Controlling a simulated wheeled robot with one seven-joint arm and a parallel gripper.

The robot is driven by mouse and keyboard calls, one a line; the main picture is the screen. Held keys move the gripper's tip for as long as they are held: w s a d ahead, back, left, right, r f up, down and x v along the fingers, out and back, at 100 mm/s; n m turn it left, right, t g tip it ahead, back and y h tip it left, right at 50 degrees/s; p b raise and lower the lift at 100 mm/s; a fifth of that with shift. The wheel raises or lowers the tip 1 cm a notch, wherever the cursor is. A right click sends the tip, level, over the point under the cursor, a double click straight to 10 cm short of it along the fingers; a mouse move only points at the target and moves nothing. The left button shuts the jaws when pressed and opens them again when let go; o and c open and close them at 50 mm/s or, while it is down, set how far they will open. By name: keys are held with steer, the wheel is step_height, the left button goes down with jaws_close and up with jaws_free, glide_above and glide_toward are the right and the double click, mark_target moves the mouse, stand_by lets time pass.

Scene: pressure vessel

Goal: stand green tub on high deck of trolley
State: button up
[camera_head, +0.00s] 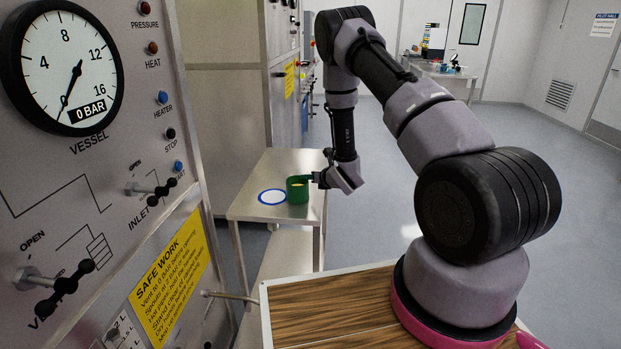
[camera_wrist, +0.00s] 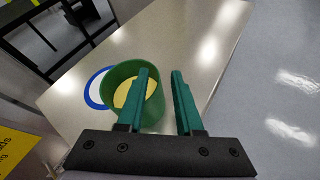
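The green tub (camera_head: 297,194), with yellow contents, is upright at the high deck of the trolley (camera_head: 249,205), just right of a blue-ringed white circle (camera_head: 272,197). It appears to rest on the deck. In the wrist view the tub (camera_wrist: 122,75) is just beyond my fingers and partly hidden by the left one. My gripper (camera_wrist: 160,75) has its two green fingers apart. The left finger overlaps the tub's mouth and the right finger is outside its right side, with the tub's right wall showing between them. I see no finger closed on it.
A gauge panel with valve handles (camera_head: 150,190) and a yellow safety sign (camera_head: 168,285) stands close on the left. The trolley's lower deck (camera_head: 285,255) shows below. Open floor (camera_head: 400,220) lies to the right, with a far table (camera_head: 455,80) at the back.

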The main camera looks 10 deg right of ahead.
steer(key=v, duration=1.2)
steer(key=w+d+r+m+h, duration=0.1)
steer(key=d+r+m+h, duration=0.1)
steer(key=r+m, duration=0.35)
steer(key=w+d+r+m+h, duration=0.1)
steer(key=w+d+r+m, duration=0.1)
steer(key=r+m, duration=0.4)
steer(key=s+d+r+m+g+h, duration=0.1)
steer(key=s+r+m, duration=0.2)
steer(key=r+m, duration=0.3)
steer(key=s+d+r+m+h, duration=0.1)
steer(key=s+r+m, duration=0.2)
steer(key=r+m, duration=0.35)
steer(key=s+a+r+m+g+y, duration=0.1)
steer(key=s+r+m, duration=0.4)
steer(key=s, duration=0.4)
steer(key=s+a+r+m+g+y, duration=0.1)
steer(key=s+a+r+m, duration=0.1)
steer(key=s+r+m, duration=0.2)
steer(key=s+a+r+m+g, duration=0.2)
steer(key=s+r+m, duration=0.3)
steer(key=s, duration=0.8)
steer(key=m, duration=0.3)
steer(key=shift+s+r+y, duration=0.3)
steer(key=shift+s+y, duration=0.1)
